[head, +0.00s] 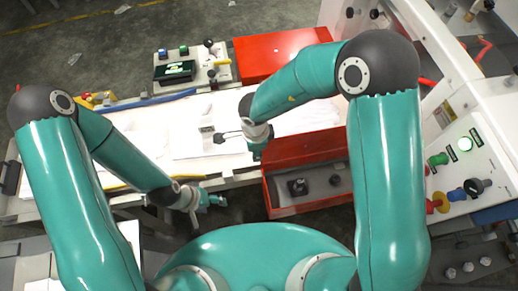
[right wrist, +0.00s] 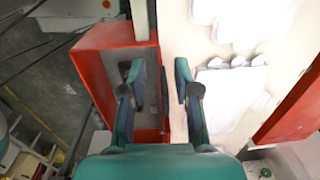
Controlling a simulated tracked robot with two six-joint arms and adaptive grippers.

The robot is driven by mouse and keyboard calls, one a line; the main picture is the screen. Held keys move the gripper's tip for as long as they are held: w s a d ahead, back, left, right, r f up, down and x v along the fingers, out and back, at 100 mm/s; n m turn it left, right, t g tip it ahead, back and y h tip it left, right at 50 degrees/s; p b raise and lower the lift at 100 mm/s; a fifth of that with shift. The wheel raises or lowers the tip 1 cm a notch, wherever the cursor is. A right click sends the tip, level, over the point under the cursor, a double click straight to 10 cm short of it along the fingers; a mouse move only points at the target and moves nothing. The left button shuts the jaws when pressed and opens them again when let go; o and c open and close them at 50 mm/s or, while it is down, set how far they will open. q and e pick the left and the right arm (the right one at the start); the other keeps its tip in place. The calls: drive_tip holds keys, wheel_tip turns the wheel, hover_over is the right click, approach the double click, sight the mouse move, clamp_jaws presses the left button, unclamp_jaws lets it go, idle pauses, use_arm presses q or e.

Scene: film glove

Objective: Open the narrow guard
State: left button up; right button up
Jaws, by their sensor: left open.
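Two red guards stand along the work line. The near red guard (head: 305,150) has a grey front with dark knobs; it also shows in the right wrist view (right wrist: 105,42), at left. The far red guard (head: 280,52) lies beyond the white surface; red at the right edge of the right wrist view (right wrist: 292,112) appears to be it. I cannot tell which is the narrow one. My right gripper (right wrist: 160,68) is open above the near guard's edge, with a dark upright bar seen between its fingers. My left gripper (head: 212,199) is open, low at the near edge, left of the near guard.
White glove-like pieces (right wrist: 235,85) lie on the pale surface between the guards. A control box with a small screen (head: 175,70) stands at the far left. A white machine with coloured buttons (head: 462,160) is at right. Floor is open at the far left.

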wheel_tip(320, 180, up, 10)
idle(0.4)
drive_tip(key=shift+s, duration=0.15)
